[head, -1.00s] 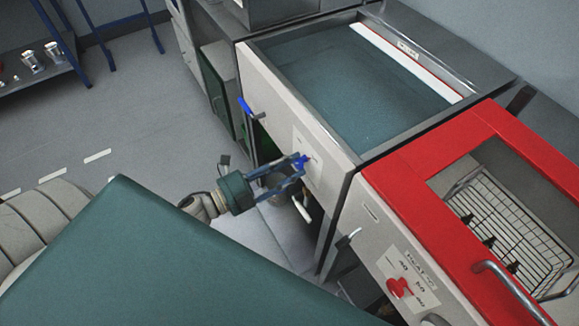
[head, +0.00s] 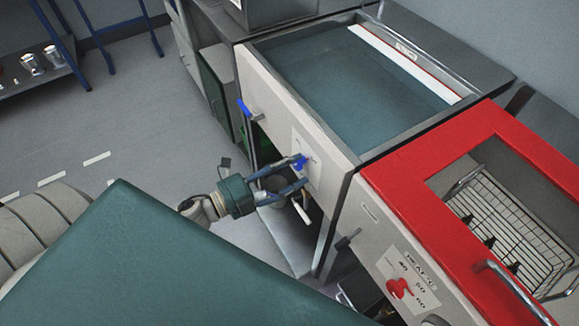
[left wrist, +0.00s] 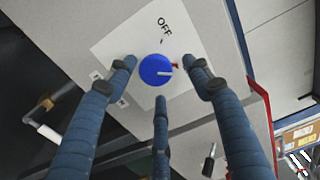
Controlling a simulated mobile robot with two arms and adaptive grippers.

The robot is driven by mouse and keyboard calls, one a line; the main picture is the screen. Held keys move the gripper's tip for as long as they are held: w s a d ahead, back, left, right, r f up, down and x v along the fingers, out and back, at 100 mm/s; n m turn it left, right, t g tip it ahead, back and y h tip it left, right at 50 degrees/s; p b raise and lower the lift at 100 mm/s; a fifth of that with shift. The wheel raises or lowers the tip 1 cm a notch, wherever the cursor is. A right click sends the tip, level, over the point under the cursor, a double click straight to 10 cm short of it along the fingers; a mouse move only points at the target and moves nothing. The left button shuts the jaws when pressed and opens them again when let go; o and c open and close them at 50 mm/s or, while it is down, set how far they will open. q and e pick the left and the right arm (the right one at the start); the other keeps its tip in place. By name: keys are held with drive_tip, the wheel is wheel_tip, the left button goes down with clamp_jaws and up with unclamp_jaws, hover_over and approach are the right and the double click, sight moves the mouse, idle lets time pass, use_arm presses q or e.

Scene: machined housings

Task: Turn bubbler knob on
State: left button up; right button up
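The blue bubbler knob (head: 301,162) is on a white label on the front panel of the water tank. In the left wrist view the knob (left wrist: 155,69) is round, with a pale pointer line pointing right. The word OFF (left wrist: 165,26) is printed above it, and a small red mark shows at its right edge. My left gripper (head: 297,171) is at the panel with its fingers spread around the knob. In the left wrist view the gripper (left wrist: 164,82) is open, with gaps between its fingers and the knob. My right gripper is not in view.
A water-filled tank (head: 350,150) is set in the bench. A red-framed heated bath (head: 400,178) with a wire basket (head: 505,225) and red knob (head: 400,288) adjoins it. A blue-tipped lever (head: 245,108) and a white-tipped lever (head: 302,213) stick out near the gripper.

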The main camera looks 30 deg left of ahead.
use_arm(q)
drive_tip(key=shift+a, duration=0.1)
drive_tip(key=shift+s+a, duration=0.1)
drive_tip(key=shift+a, duration=0.05)
drive_tip(key=v, duration=1.1)
drive_tip(key=shift+s, duration=0.35)
